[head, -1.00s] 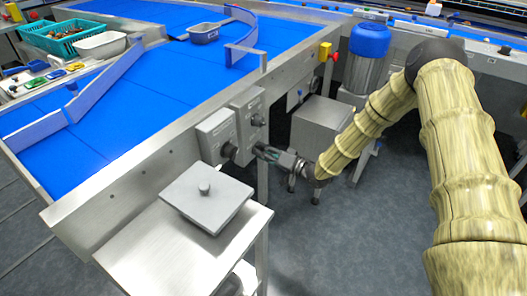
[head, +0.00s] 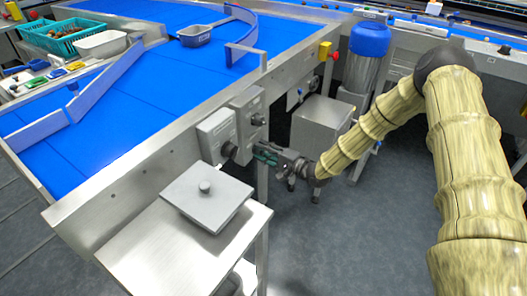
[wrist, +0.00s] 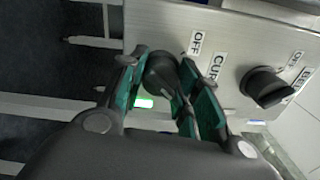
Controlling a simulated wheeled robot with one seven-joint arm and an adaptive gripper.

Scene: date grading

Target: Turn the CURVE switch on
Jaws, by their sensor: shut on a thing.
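The CURVE switch is a black knob (wrist: 160,75) on a grey metal panel (wrist: 228,62), with an "OFF" label and a partly hidden "CUR…" label beside it. In the wrist view my gripper (wrist: 170,82) has its green-padded fingers on both sides of the knob, shut on it. In the head view my gripper (head: 264,154) is at the switch boxes on the conveyor's side.
A second black knob (wrist: 266,86) is close on the right of the panel. A steel cabinet (head: 321,124) stands behind my gripper. Open floor (head: 330,240) lies in front.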

